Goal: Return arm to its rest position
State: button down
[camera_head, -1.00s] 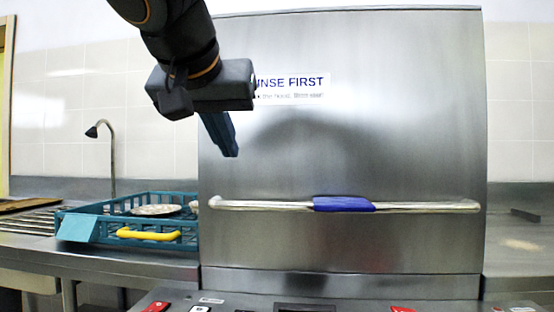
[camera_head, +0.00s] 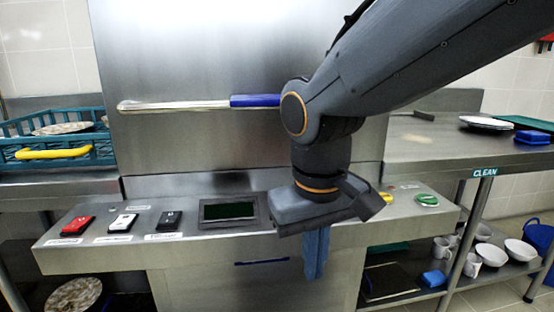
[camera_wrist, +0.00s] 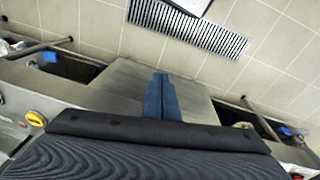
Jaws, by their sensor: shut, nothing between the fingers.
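My gripper (camera_head: 316,272) hangs pointing down in front of the dishwasher's control panel, right of its dark screen. Its blue fingers are together with nothing between them. In the wrist view the shut fingers (camera_wrist: 161,80) point out over the machine's front towards the tiled floor. My arm comes in from the upper right of the head view and covers part of the hood and handle.
The hood's handle (camera_head: 180,106) has a blue grip. The control panel (camera_head: 90,250) carries several switches and a screen (camera_head: 229,211). A teal rack (camera_head: 60,153) with plates stands left. The clean-side counter (camera_head: 430,145) is right, above a shelf of bowls and mugs.

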jog(key=s+d+f+g+y+p, duration=0.1)
jog(key=s+d+f, duration=0.3)
jog(key=s, duration=0.1)
jog(key=d+r+m+p, duration=0.3)
jog(key=d+r+p, duration=0.6)
jog(key=p, duration=1.1)
notch_tip(320, 180, up, 2)
jog(key=shift+d+r+m+h, duration=0.2)
jog(key=shift+m+h, duration=0.1)
jog(key=shift+m, duration=0.1)
jog(key=shift+w+a, duration=0.1)
jog(key=shift+w, duration=0.05)
